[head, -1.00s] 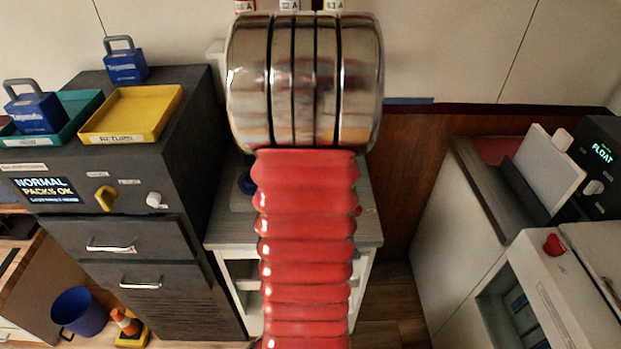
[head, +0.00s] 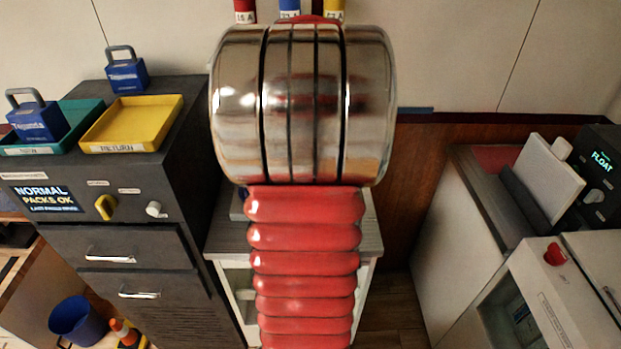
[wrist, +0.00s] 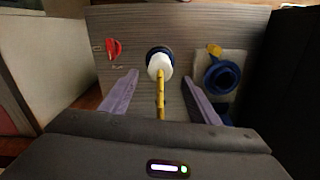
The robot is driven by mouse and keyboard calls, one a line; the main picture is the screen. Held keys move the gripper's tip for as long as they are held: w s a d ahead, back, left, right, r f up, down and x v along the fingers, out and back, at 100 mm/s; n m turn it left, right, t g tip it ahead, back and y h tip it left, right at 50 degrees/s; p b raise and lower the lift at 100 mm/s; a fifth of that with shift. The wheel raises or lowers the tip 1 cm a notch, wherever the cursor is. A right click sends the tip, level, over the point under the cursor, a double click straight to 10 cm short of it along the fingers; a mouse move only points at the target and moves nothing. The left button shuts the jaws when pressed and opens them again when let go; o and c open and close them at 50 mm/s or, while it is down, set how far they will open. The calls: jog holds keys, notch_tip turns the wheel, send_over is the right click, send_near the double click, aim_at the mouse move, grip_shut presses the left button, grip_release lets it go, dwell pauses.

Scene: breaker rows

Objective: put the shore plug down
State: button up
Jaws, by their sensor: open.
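In the wrist view, what looks like the shore plug, a white round body with a dark blue collar (wrist: 160,64) and a yellow cable, is on the grey wood-grain counter (wrist: 205,22). My gripper (wrist: 159,78) is open, its two purple fingers spread on either side of the yellow cable, apart from the plug. The cable runs from the plug back toward my gripper's body. In the head view my arm hides my gripper and the plug; only the counter's right edge (head: 370,235) and a little of its left side show.
In the wrist view, a blue ring-shaped object (wrist: 221,74) sits on a pale plate at right, and a small red item (wrist: 113,48) lies left. In the head view, a dark cabinet with a yellow tray (head: 132,122) stands left and a white unit (head: 560,290) right.

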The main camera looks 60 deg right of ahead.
jog(key=shift+r, duration=2.05)
jog(key=w+a+r+n+t, duration=0.1)
jog(key=w+a+n, duration=0.1)
jog(key=w+a, duration=0.35)
jog(key=w+a+r+n+h, duration=0.1)
jog(key=w+a+n, duration=0.1)
jog(key=a, duration=0.6)
jog(key=w+a+r+n+t, duration=0.1)
jog(key=w+a+n, duration=0.15)
jog(key=a, duration=0.45)
jog(key=a+n+t, duration=0.1)
jog(key=a+n, duration=0.1)
jog(key=a, duration=0.5)
jog(key=s+a+f+n+t, duration=0.1)
jog(key=a+n, duration=0.2)
jog(key=a, duration=0.5)
jog(key=s+a+f+n+t+y, duration=0.1)
jog(key=a+n, duration=0.2)
jog(key=a, duration=0.4)
jog(key=shift+a+f+t, duration=0.25)
jog(key=shift+a+t, duration=0.05)
jog(key=shift+a, duration=0.05)
jog(key=shift+c, duration=0.5)
